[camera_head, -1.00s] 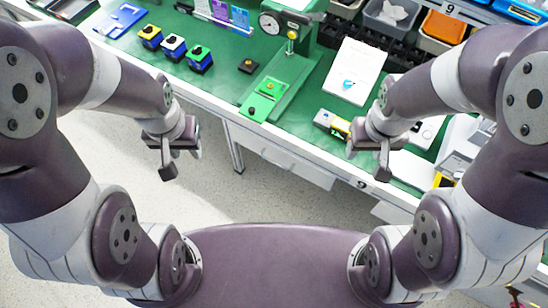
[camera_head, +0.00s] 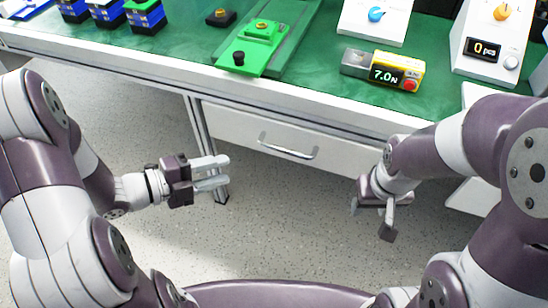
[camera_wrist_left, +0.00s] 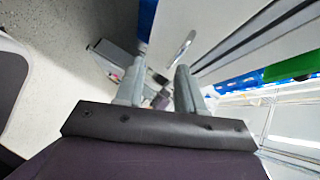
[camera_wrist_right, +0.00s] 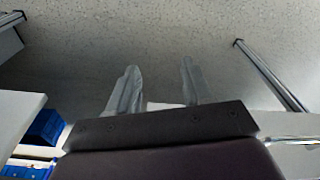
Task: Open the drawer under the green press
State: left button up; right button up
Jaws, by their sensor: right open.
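The green press (camera_head: 291,38) stands near the table's front edge in the head view; its upper part is out of frame. Below it is a white drawer (camera_head: 235,126) that looks shut, with a metal bar handle (camera_head: 288,148). The handle also shows in the left wrist view (camera_wrist_left: 181,48), beyond the fingers. My left gripper (camera_head: 228,171) is open and empty, its fingers pointing right, left of and lower in the picture than the handle. My right gripper (camera_head: 372,222) is open and empty, lower right of the drawer. Neither gripper touches the handle.
A table leg (camera_head: 207,150) stands left of the drawer. On the green tabletop (camera_head: 180,50) are a yellow-grey force display (camera_head: 385,70), a white box with an orange knob (camera_head: 490,45) and several blue blocks (camera_head: 145,17). The floor before the drawer is clear.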

pick_arm(q)
jog(key=w+d+m+b, duration=0.1)
jog(key=d, duration=0.3)
jog(key=w+d+m+h+b, duration=0.1)
jog(key=w+d, duration=0.1)
jog(key=d, duration=0.2)
jog(key=w+d+r+b, duration=0.1)
jog(key=d, duration=0.3)
jog(key=shift+w+d+m+h+b, duration=0.3)
jog(key=shift+m+h+b, duration=0.1)
grip_shut()
